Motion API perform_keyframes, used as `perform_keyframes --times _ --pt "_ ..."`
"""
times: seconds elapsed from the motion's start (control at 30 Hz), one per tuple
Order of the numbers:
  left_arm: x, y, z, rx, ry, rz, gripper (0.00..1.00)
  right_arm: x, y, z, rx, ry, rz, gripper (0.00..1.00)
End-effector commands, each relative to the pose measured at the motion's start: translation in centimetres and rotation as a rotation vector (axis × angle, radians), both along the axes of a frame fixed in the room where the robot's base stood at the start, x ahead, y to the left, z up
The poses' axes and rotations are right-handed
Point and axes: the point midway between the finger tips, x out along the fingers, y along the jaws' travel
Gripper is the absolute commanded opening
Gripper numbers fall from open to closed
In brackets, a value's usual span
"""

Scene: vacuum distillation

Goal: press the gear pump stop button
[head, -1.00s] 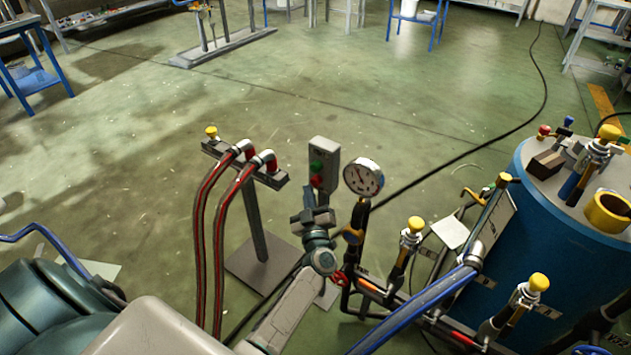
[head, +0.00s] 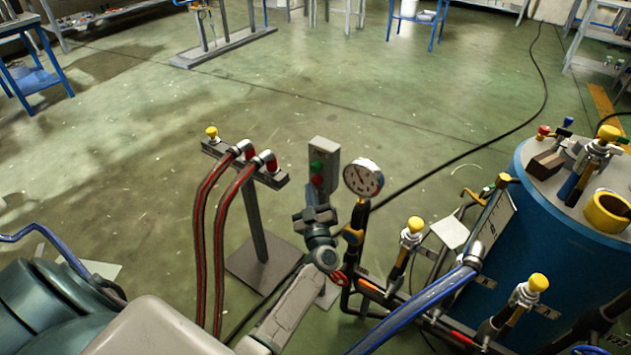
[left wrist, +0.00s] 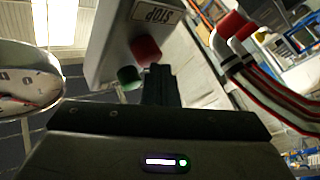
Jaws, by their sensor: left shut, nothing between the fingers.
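The grey control box (head: 325,150) stands upright on a post near the middle of the head view. It has a green button (head: 316,166) above the red stop button (head: 317,180). My left gripper (head: 316,192) is shut and empty, with its tips just below the red button. In the left wrist view the box (left wrist: 110,45) appears upside down with a STOP label (left wrist: 155,14). The shut fingertips (left wrist: 158,68) lie right at the red button (left wrist: 146,50) and overlap its edge. I cannot tell whether they touch it. My right gripper is not seen.
A pressure gauge (head: 363,178) stands close to the right of the box. Red hoses (head: 208,200) on a stand are to the left. Yellow-capped valves (head: 412,232) and a blue drum (head: 540,240) are at right. The floor behind is open.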

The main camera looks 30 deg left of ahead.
Motion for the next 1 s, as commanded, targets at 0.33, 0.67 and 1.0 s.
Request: perform_keyframes --times 0.33,0.67,1.0 --pt "0.2 0.0 0.0 -0.001 -0.001 0.000 0.00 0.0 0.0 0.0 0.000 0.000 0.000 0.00" --pt "0.4 0.0 0.1 0.000 -0.001 0.000 0.00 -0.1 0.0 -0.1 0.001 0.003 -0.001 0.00" --pt "-0.8 0.1 0.1 0.000 0.000 0.000 0.00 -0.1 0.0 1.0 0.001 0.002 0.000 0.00"
